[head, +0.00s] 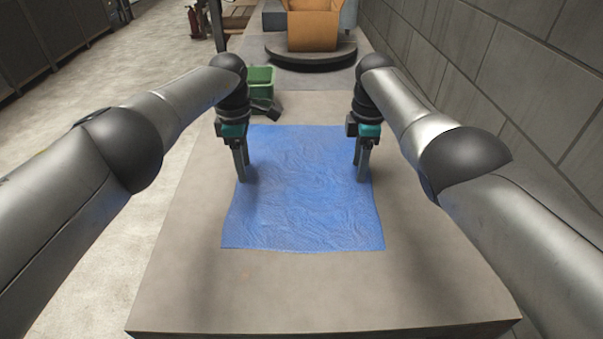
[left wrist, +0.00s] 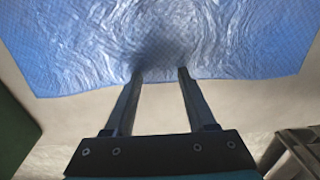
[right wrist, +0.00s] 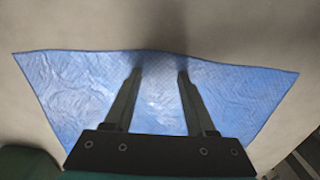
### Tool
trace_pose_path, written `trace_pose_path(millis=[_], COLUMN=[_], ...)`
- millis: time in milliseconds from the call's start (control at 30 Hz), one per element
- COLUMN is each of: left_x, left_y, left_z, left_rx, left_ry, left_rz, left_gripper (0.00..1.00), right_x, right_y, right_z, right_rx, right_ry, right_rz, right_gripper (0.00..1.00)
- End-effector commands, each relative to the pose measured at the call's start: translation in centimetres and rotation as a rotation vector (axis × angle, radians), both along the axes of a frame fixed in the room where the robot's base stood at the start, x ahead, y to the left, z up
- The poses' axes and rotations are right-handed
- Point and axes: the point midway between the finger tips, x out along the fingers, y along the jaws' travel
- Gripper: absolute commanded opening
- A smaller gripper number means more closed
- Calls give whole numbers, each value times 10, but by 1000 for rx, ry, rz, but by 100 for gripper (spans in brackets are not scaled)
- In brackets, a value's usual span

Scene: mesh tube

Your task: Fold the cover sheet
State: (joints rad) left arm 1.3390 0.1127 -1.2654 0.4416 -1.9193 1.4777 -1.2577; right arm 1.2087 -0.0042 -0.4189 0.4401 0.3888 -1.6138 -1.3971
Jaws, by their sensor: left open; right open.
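The blue cover sheet (head: 303,205) lies spread out and finely wrinkled on the table, and I see no fold in it. It also shows in the left wrist view (left wrist: 75,50) and the right wrist view (right wrist: 75,85). My left gripper (head: 243,180) points down at the sheet's left edge, open, with its fingertips (left wrist: 161,72) just over that edge. My right gripper (head: 362,179) points down at the right edge, open, with its fingertips (right wrist: 160,73) close to the border. I cannot tell whether either touches the sheet. The left arm partly hides the far left corner.
The grey table (head: 300,295) is bare in front of and beside the sheet. A green bin (head: 262,76) stands behind the left gripper. A cardboard box (head: 312,28) sits on a dark round stand (head: 310,55) at the back. A block wall (head: 510,75) runs along the right.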

Motion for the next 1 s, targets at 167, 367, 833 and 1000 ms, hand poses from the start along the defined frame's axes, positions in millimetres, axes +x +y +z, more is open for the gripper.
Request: trace_pose_path(millis=[167, 367, 833, 1000], left_x=[0, 0, -1, -1], left_y=[0, 0, 1, 1], left_z=[-1, -1, -1, -1], left_rx=[0, 1, 1, 1], left_ry=[1, 2, 2, 2], left_rz=[1, 1, 1, 1], left_gripper=[45, 33, 7, 0], right_x=[0, 0, -1, -1], right_y=[0, 0, 0, 0], right_z=[-1, -1, -1, -1], right_rx=[0, 0, 0, 0], right_ry=[1, 2, 2, 2], right_rz=[0, -1, -1, -1], right_gripper=[45, 33, 7, 0])
